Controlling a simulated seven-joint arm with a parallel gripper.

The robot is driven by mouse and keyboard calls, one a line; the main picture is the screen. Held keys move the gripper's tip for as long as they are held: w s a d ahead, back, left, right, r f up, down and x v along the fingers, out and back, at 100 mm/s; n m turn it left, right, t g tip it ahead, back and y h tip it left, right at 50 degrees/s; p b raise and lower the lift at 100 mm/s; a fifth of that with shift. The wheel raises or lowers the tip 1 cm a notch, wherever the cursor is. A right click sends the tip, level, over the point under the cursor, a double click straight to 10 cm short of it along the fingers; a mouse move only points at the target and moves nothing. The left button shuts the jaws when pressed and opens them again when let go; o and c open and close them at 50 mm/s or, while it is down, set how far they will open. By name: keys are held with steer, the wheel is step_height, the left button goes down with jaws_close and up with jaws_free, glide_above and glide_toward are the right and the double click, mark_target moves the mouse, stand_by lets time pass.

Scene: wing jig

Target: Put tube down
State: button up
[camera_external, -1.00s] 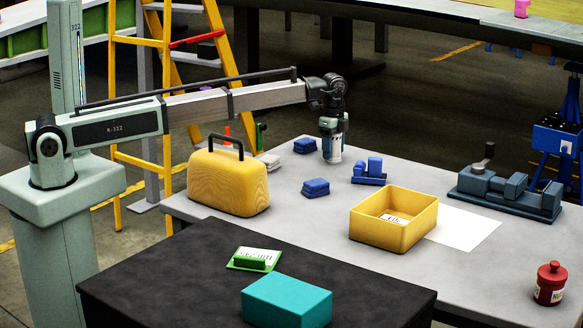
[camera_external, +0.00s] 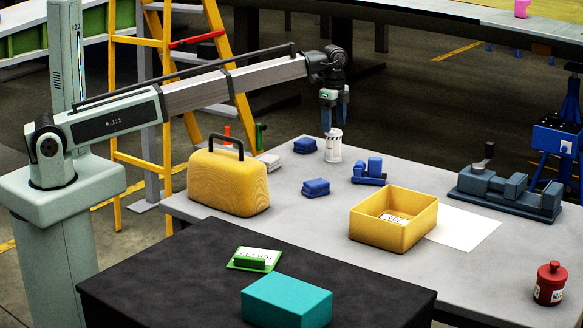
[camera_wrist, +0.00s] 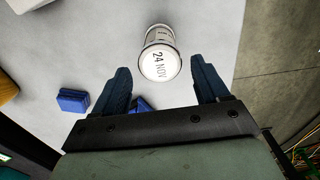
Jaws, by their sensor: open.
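The tube is a white cylinder (camera_external: 333,146) with dark print, standing upright on the grey table near its far edge. In the wrist view my gripper (camera_wrist: 163,78) shows two blue fingers spread wide, with none touching the tube's top.
Blue blocks (camera_external: 305,146) (camera_external: 316,188) and a blue stepped part (camera_external: 369,172) stand near the tube. A yellow bin (camera_external: 393,220), a yellow case (camera_external: 228,181) and a grey vise (camera_external: 505,190) are farther off. Bare table (camera_external: 285,200) lies between.

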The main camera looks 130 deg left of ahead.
steer(key=shift+r, duration=1.75)
